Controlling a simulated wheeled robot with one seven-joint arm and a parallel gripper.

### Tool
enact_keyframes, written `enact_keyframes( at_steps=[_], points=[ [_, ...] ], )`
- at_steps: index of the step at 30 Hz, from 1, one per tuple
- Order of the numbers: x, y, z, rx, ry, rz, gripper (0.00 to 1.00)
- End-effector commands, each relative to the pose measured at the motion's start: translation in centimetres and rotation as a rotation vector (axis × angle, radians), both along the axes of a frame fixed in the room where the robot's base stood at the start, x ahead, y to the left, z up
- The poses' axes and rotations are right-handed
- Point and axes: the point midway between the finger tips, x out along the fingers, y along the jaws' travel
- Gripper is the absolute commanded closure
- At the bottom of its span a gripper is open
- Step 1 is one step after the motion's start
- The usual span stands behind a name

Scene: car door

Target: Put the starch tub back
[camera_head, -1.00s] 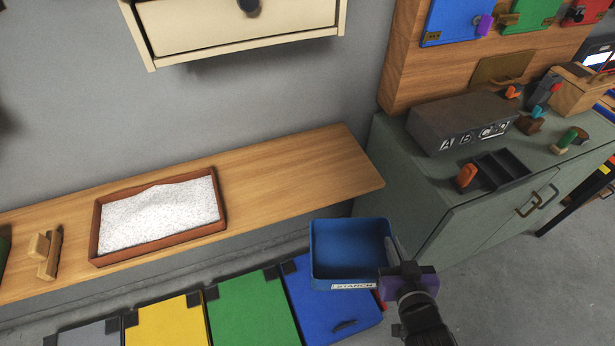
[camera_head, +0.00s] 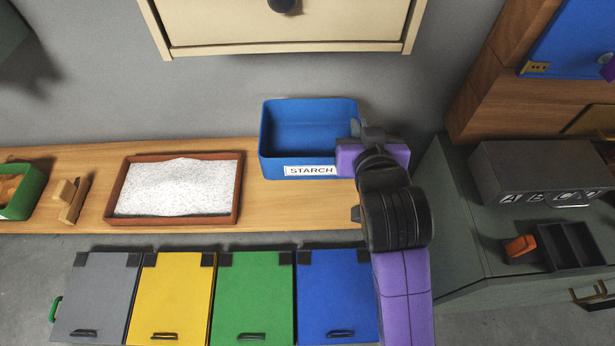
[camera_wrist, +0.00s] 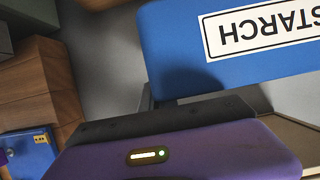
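The starch tub (camera_head: 275,168) is an open blue box with a white STARCH label on its front. It appears upright and empty in the head view, over the right part of the wooden shelf (camera_head: 250,222). I cannot tell whether its bottom touches the shelf. My gripper (camera_head: 357,132) is at the tub's right side and is shut on its wall; the fingertips are mostly hidden. In the wrist view the tub's blue face (camera_wrist: 180,55) fills the upper right, with the label upside down.
A red-brown tray of white granules (camera_head: 175,188) sits left of the tub, with a wooden piece (camera_head: 70,200) and a green bin (camera_head: 22,195) beyond. A cream drawer (camera_head: 290,32) hangs above. Coloured lidded bins (camera_head: 250,300) stand below. A grey-green cabinet (camera_head: 460,225) is at right.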

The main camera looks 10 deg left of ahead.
Motion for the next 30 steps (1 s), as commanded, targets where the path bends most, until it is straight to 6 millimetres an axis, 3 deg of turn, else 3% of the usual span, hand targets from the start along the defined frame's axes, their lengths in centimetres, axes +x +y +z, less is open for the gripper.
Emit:
enact_keyframes(
  at_steps=[2,5,21,30],
  points=[
    [0.2,0.4,0.6,0.001,-0.001,0.009,1.00],
    [0.2,0.6,-0.2,0.000,0.003,0.016,1.00],
    [0.1,0.6,-12.7,0.000,0.003,0.016,1.00],
    [0.1,0.6,-15.7,0.001,0.001,0.014,1.00]
  ],
)
